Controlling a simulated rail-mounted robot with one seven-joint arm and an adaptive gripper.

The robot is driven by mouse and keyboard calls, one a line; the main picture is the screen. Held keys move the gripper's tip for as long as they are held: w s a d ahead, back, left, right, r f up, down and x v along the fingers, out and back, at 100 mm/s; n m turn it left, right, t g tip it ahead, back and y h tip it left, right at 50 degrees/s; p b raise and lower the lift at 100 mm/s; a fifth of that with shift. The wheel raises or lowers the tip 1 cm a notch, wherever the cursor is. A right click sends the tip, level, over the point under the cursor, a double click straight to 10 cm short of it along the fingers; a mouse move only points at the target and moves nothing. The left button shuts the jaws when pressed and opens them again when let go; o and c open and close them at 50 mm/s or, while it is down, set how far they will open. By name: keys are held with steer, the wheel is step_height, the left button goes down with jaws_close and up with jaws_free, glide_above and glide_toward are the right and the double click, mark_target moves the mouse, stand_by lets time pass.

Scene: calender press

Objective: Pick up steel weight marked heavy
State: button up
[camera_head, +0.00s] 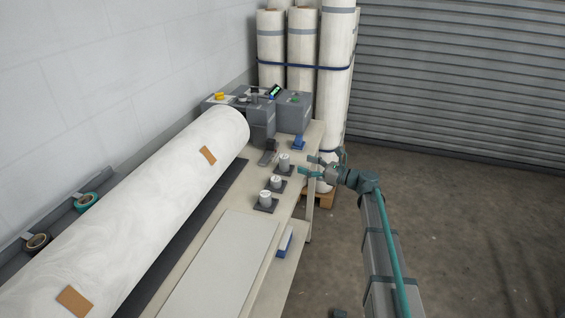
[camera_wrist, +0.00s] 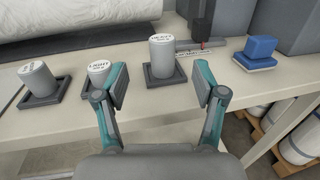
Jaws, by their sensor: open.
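Three pale cylindrical weights stand upright on dark square pads along the bench edge. The weight farthest right in the wrist view (camera_wrist: 162,58), with a lid label that seems to read HEAVY, is the farthest of the row in the head view (camera_head: 284,161). The middle weight (camera_wrist: 98,74) seems marked LIGHT and is partly hidden by my left finger. The left weight (camera_wrist: 37,80) has a label too small to read. My gripper (camera_wrist: 160,86) is open and empty, with the heavy weight beyond and between its fingers, apart from them. It also shows in the head view (camera_head: 309,165).
A blue block (camera_wrist: 257,52) sits right of the heavy weight. A large white roll (camera_head: 150,215) lies along the bench's wall side. Grey machine boxes (camera_head: 262,120) stand at the far end. Wrapped rolls (camera_head: 337,70) stand behind. The floor right of the bench is mostly clear.

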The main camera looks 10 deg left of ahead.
mark_target(284, 156)
steer(key=p+x, duration=0.3)
steer(key=x, duration=0.6)
steer(key=shift+w+a+f, duration=0.15)
steer(key=shift+w+a, duration=0.15)
jaws_close()
